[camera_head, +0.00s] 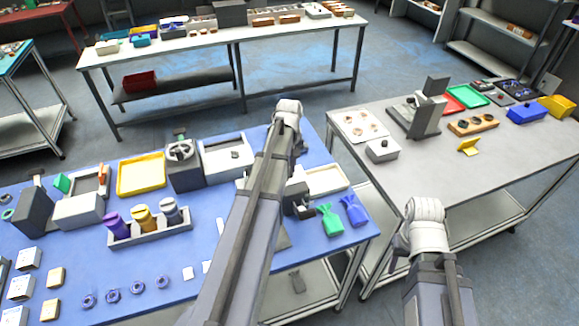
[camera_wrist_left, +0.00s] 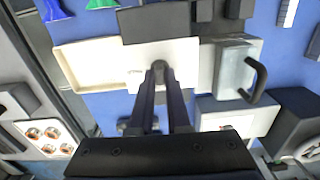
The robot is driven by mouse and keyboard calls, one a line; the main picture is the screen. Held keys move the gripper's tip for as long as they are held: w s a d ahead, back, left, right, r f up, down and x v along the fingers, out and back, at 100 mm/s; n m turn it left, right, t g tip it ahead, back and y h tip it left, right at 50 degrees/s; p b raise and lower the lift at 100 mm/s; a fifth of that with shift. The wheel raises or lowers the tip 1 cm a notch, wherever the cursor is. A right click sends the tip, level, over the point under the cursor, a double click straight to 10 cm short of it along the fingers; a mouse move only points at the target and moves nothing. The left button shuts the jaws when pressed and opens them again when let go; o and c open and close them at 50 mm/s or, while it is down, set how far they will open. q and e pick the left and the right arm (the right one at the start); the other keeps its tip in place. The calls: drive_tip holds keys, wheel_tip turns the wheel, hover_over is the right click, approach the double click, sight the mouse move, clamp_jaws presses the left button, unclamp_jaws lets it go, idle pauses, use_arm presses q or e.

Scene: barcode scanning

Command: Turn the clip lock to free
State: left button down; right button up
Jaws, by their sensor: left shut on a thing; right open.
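In the left wrist view, my left gripper (camera_wrist_left: 159,70) reaches over a white plate-like fixture (camera_wrist_left: 178,55) with a dark block along its far side. Its two fingers converge and are shut on a small dark knob-like part (camera_wrist_left: 158,65) at the plate's middle. This looks like the clip lock, but its setting cannot be read, as the fingers cover most of it. In the head view, my left arm hides most of this spot on the blue table (camera_head: 225,262).
A pale tray (camera_head: 325,181) adjoins the fixture, with green (camera_head: 331,219) and blue (camera_head: 354,210) bottle-like pieces in front. A grey box with a black handle (camera_wrist_left: 257,80) and a handwheel (camera_head: 181,149) stand close by. A gap separates the blue table from the grey table (camera_head: 480,190).

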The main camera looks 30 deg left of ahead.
sight(290, 169)
use_arm(q)
drive_tip(key=shift+n, duration=0.3)
idle(0.4)
drive_tip(key=c, duration=0.9)
unclamp_jaws()
wheel_tip(290, 169, up, 8)
drive_tip(key=p, duration=0.8)
drive_tip(key=shift+f, duration=0.15)
